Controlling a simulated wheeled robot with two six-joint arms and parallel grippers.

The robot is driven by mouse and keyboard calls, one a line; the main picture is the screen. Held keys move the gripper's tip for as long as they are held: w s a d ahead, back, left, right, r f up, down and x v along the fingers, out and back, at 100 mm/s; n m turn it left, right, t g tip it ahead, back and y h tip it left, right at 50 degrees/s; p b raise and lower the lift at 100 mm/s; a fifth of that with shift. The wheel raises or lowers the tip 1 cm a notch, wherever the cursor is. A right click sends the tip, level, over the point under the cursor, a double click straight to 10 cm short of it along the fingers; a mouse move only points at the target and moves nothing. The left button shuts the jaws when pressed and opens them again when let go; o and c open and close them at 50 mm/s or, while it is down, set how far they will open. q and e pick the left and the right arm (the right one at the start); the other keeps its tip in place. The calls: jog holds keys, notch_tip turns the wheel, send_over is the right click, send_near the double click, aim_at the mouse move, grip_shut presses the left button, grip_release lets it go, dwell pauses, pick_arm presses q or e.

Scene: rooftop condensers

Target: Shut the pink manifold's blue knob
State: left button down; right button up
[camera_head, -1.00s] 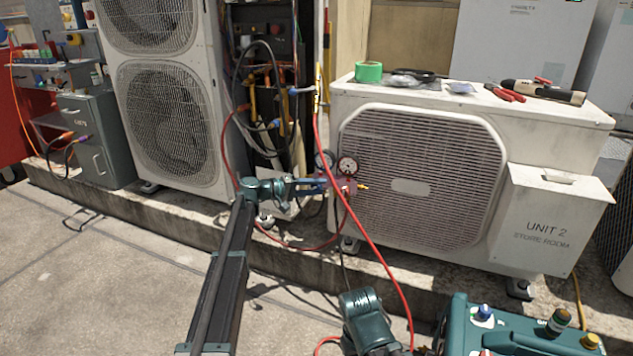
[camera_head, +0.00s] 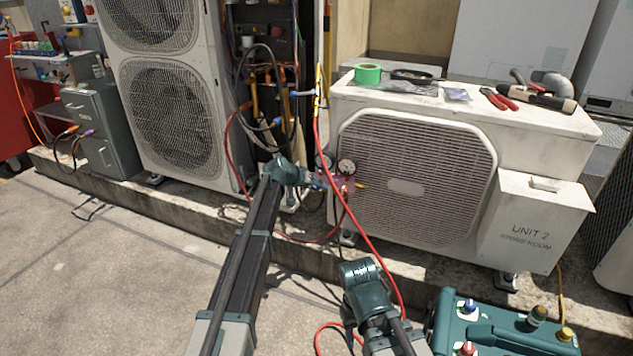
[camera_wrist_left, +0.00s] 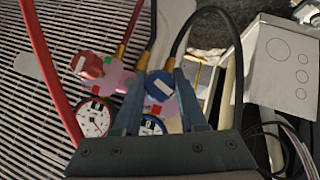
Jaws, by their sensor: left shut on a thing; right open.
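The pink manifold (camera_head: 343,185) hangs in front of the right condenser unit, with round gauges and hoses. In the left wrist view, the manifold (camera_wrist_left: 117,78) shows its blue knob (camera_wrist_left: 160,86) between the fingers of my left gripper (camera_wrist_left: 160,98). The gripper is shut on this knob, and the fingers hide its sides. A red knob (camera_wrist_left: 88,65) is to the left, apart from the fingers. In the head view, my left gripper (camera_head: 314,181) reaches the manifold's left side. My right gripper (camera_head: 361,272) is low in front, away from the manifold; its fingers are hard to make out.
A red hose (camera_head: 362,235) runs down close to both arms. A black hose (camera_wrist_left: 205,14) arches over the blue knob. The condenser (camera_head: 420,185) stands right behind the manifold. A teal machine (camera_head: 487,332) is at the lower right. Paving is clear at the left.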

pick_arm(q)
jog(key=m+y, duration=0.1)
jog(key=y, duration=0.2)
jog(key=shift+s+m+t+p, duration=0.1)
jog(key=shift+m+t+p, duration=0.2)
jog(key=shift+p, duration=0.05)
jog(key=shift+f+m+t+y, duration=0.1)
jog(key=shift+m+t+y, duration=0.35)
jog(key=shift+y, duration=0.45)
jog(key=shift+f+m+t+y+b, duration=0.1)
jog(key=shift+m+t+y+b, duration=0.35)
jog(key=shift+m+y+b, duration=0.5)
jog(key=shift+m+t+y+b, duration=0.4)
jog(key=shift+m+y+b, duration=0.1)
jog(key=shift+y+b, duration=0.75)
jog(key=shift+y, duration=0.3)
jog(key=shift+r, duration=0.2)
jog(key=shift+c, duration=2.3)
grip_release()
